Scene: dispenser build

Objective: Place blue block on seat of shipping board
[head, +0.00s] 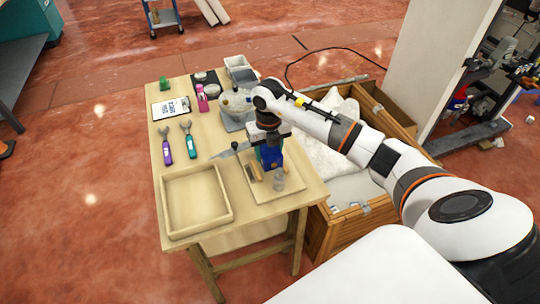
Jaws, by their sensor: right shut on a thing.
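The blue block (270,158) is in my right gripper (269,145), over the right side of the wooden table. My right gripper is shut on it and points down. Below is a pale square board (293,182), which looks like the shipping board, with a small tan piece (256,172) and grey cylindrical pieces (279,180) on it. The gripper and block hide part of the board, and I cannot make out its seat. I cannot tell whether the block touches the board. My left gripper is not in view.
An empty wooden tray (226,219) sits at the table's front left. Purple (167,151) and teal (189,145) tools, a clipboard (171,108) and a pink bottle (202,100) lie or stand farther back. A wooden crate (317,236) stands right of the table.

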